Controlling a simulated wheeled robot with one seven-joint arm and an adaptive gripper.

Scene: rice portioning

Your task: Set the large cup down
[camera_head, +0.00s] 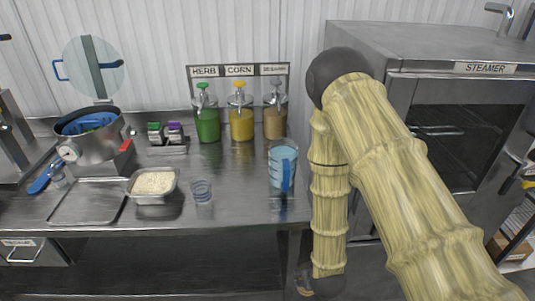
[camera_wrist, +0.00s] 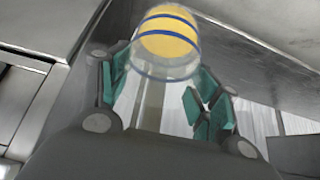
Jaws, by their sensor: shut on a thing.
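In the wrist view my gripper (camera_wrist: 160,82) has its teal-padded fingers on either side of a clear cup with blue bands, which I take as the large cup (camera_wrist: 165,66). The fingers are shut on it. Yellow shows inside its far end; I cannot tell whether it is contents. In the head view my yellow-sleeved arm hangs down at the right of the counter's end, and the fingers and held cup cannot be made out there. A smaller clear cup (camera_head: 202,191) stands upright on the steel counter (camera_head: 235,212).
A blue-handled measuring jug (camera_head: 283,165) stands near the counter's right end. A rice pan (camera_head: 152,185), a flat tray (camera_head: 88,203) and a pot (camera_head: 92,145) are at left. Pump bottles (camera_head: 241,122) line the back. The steamer (camera_head: 440,70) is at right. Bare counter lies between small cup and jug.

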